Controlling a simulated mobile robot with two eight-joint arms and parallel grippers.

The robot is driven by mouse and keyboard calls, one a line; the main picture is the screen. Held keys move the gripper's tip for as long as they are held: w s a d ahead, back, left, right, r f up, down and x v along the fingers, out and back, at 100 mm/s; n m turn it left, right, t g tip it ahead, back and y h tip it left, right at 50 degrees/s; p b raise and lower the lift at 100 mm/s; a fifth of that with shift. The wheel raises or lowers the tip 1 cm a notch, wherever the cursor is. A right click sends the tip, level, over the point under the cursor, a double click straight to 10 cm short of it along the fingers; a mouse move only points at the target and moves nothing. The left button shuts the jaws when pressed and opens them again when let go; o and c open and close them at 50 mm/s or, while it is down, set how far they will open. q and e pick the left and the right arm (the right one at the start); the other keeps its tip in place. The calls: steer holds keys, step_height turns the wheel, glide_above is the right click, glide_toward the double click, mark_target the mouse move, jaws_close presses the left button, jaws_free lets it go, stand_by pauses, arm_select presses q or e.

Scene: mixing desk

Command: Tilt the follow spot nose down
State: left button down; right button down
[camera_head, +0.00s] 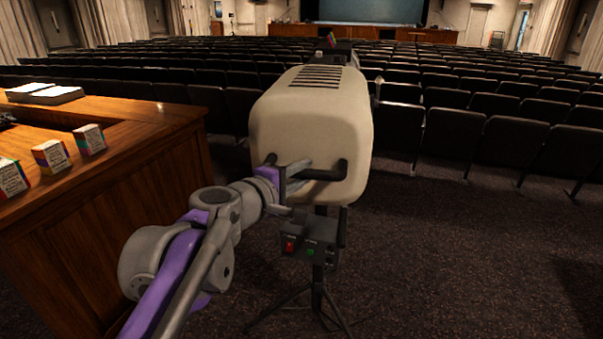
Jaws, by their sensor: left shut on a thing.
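The follow spot (311,118) has a big cream housing with vents on top. Its back faces me and its front points away toward the stage. A black handle bar (325,174) crosses its lower back. My left gripper (296,173) is at the left part of this bar and is shut on it; the fingertips are partly hidden. My right gripper is not in view.
A wooden desk (120,190) stands close on the left, with several small colourful boxes (52,156) and stacked papers (54,95) on it. Rows of dark seats (475,133) fill the room beyond. Carpet at the right (480,260) is clear.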

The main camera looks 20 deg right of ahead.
mark_target(315, 113)
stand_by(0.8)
